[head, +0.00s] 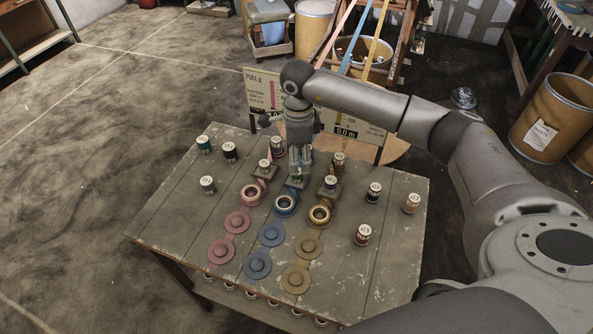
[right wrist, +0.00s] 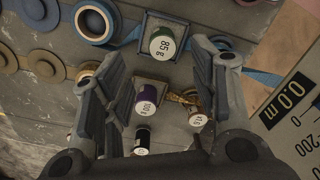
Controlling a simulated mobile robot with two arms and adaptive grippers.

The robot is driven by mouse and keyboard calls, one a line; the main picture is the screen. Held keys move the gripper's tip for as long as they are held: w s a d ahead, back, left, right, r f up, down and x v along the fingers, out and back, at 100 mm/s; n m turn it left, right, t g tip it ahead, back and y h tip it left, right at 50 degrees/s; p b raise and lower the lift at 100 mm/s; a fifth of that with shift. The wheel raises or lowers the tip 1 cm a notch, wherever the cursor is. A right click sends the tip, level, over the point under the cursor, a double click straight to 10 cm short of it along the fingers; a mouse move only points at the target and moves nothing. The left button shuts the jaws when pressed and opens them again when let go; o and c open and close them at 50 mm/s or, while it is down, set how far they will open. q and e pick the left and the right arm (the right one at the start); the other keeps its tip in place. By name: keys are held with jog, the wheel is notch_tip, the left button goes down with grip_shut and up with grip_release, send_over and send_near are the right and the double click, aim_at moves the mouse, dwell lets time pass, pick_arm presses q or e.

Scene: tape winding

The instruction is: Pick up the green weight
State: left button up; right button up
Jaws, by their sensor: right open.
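The green weight (right wrist: 160,42), marked 85 g, stands on a small square pad in the right wrist view. A blue strip of tape runs under or beside that pad. My right gripper (right wrist: 161,62) is open, with one finger on each side of the green weight, and I see gaps between them. In the head view my right gripper (head: 299,178) points down over the far middle of the table and hides most of this weight. My left gripper is not in view.
A purple weight (right wrist: 148,100) stands on the neighbouring pad, close to the gripper. A blue tape roll (head: 286,205) lies in front, with pink (head: 252,194) and gold (head: 319,215) rolls beside it. Signboards (head: 262,90) stand behind. The table's front left (head: 175,225) is clear.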

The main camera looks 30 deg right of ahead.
jog(key=shift+f, duration=0.5)
jog(key=f, duration=0.2)
jog(key=f+p, duration=0.1)
jog(key=f, duration=0.2)
jog(key=shift+w, duration=0.2)
jog(key=shift+f+p, duration=0.3)
jog(key=shift+f, duration=0.1)
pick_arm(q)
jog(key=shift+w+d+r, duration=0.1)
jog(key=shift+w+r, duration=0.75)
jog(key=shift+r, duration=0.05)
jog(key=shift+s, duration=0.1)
pick_arm(e)
jog(key=shift+c, duration=1.1)
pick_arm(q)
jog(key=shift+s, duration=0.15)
pick_arm(e)
jog(key=c, duration=0.9)
jog(key=shift+r, duration=0.1)
